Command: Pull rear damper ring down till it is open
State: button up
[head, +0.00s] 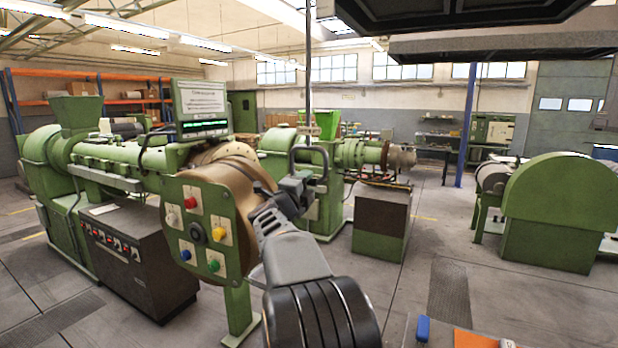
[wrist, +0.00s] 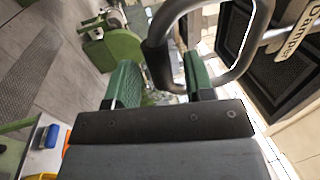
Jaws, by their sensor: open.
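The damper ring (head: 325,165) is a dark grey loop hanging at the lower end of a thin vertical rod (head: 308,80) in the head view. In the wrist view the ring (wrist: 157,62) is large and close, and one side of it shows between the two green fingers. My gripper (head: 296,184) is at the ring in the head view. In the wrist view my gripper (wrist: 160,85) is open, with a gap between its fingers. I cannot tell whether a finger touches the ring. A tag reading "Damper" (wrist: 295,28) shows at upper right in the wrist view.
Dark hoods (head: 500,47) hang overhead. A table with a blue-handled item (head: 423,328) is at the front right. Floor is clear at centre right.

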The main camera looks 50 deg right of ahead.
jog(key=shift+x, duration=0.9)
jog(key=shift+c, duration=0.2)
grip_shut()
